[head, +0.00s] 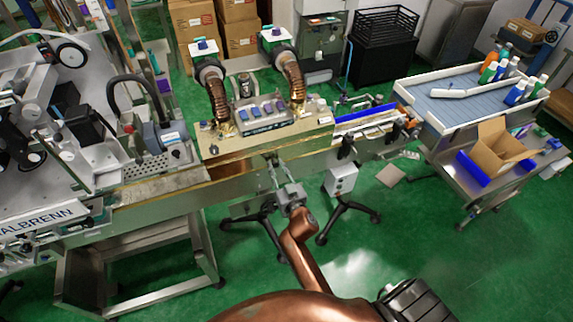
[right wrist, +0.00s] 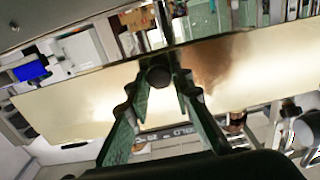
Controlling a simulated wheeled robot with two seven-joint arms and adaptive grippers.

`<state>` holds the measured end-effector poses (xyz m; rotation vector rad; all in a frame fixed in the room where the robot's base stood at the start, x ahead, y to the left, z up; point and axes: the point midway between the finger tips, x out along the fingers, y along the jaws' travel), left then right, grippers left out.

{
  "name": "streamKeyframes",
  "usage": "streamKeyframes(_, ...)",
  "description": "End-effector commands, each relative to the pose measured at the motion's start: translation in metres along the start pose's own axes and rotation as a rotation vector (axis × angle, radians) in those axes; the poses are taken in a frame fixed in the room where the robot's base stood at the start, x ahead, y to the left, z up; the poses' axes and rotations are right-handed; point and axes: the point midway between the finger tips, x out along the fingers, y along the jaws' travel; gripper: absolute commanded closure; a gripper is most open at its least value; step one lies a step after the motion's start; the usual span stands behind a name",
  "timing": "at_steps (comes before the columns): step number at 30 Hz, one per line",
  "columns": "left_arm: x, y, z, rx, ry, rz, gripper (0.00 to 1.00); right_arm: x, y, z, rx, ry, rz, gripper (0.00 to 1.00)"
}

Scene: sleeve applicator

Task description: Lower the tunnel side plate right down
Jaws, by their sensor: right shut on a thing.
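The tunnel side plate (head: 315,159) is a long, shiny metal panel on the near side of the tan-topped shrink tunnel (head: 222,151) in the head view. In the right wrist view the plate (right wrist: 75,108) runs slantwise across the picture with a bright gold sheen. A round dark knob (right wrist: 158,76) stands out from it. My right gripper (head: 280,171) reaches the plate from the front. In the wrist view its green fingers (right wrist: 160,88) are shut on the knob, one on each side. How the plate's lower edge sits is not clear. My left gripper is not in view.
Two copper-coloured hoses (head: 216,100) rise from the tunnel top. The labelling machine (head: 50,150) stands at the left. A white box (head: 341,180) on a stand is close right of my gripper. A blue-topped table (head: 460,98) with bottles is at the right.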

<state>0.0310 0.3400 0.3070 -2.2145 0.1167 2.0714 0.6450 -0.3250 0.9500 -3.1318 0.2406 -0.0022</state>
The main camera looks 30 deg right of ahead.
Motion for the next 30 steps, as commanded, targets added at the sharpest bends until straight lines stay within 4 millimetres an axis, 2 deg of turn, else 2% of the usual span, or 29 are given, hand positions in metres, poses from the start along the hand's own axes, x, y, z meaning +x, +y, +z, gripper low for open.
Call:
streamKeyframes(1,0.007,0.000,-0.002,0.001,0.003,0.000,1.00,-0.001,0.001,0.014,0.001,-0.010,0.003,1.00)
streamKeyframes(3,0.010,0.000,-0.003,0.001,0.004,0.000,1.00,0.000,0.000,0.019,0.002,-0.010,0.002,1.00)
streamKeyframes(15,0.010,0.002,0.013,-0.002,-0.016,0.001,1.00,-0.001,0.001,0.024,0.000,-0.014,0.003,1.00)
streamKeyframes(16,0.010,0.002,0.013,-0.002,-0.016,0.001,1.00,-0.001,0.001,0.024,0.000,-0.014,0.003,0.77)
streamKeyframes(23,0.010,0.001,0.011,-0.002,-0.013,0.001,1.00,-0.001,0.001,0.020,-0.001,-0.008,0.003,0.62)
streamKeyframes(30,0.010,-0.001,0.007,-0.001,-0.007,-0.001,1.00,-0.001,0.002,0.018,-0.001,-0.004,0.003,0.62)
